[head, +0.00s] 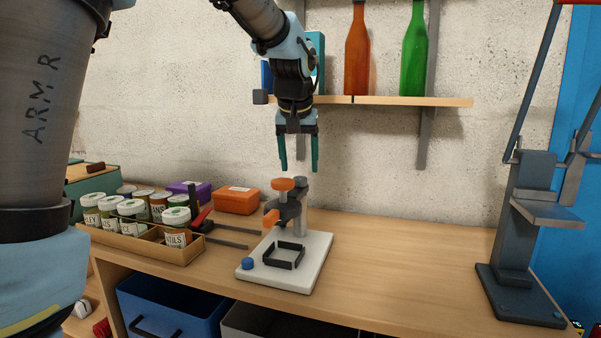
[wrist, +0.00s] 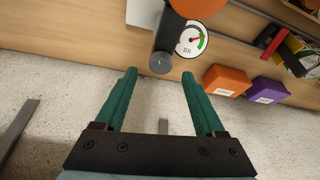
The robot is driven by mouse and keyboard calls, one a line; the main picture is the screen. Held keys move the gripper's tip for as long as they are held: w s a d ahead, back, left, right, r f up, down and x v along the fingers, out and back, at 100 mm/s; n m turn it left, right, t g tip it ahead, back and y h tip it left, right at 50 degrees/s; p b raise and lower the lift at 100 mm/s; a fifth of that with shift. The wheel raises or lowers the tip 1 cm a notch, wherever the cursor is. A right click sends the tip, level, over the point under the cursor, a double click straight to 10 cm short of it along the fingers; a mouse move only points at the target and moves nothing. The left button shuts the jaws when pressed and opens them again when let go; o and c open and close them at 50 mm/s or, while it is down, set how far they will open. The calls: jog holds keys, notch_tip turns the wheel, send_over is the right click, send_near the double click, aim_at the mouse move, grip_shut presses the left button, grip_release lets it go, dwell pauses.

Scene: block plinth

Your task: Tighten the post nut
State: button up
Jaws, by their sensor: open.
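A white base plate (head: 308,262) on the bench bears an upright grey post (head: 301,215) with a dark round top. Beside the post, a dark clamp arm carries an orange round knob (head: 283,184) on top and another orange knob (head: 271,217) lower at the front. I cannot tell which part is the post nut. My gripper (head: 299,168) points down, open and empty, just above the post top. In the wrist view the post (wrist: 161,62) shows near the fingertips of my gripper (wrist: 160,74), with the orange top knob (wrist: 199,5) beyond.
A blue knob (head: 247,263) and a dark square frame (head: 284,254) sit on the plate. A wooden tray of jars (head: 150,247), an orange box (head: 236,200) and a purple box (head: 190,191) lie left. A shelf with bottles (head: 380,100) hangs behind.

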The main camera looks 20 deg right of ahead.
aim_at(300, 178)
jog(key=shift+x, duration=1.75)
grip_shut()
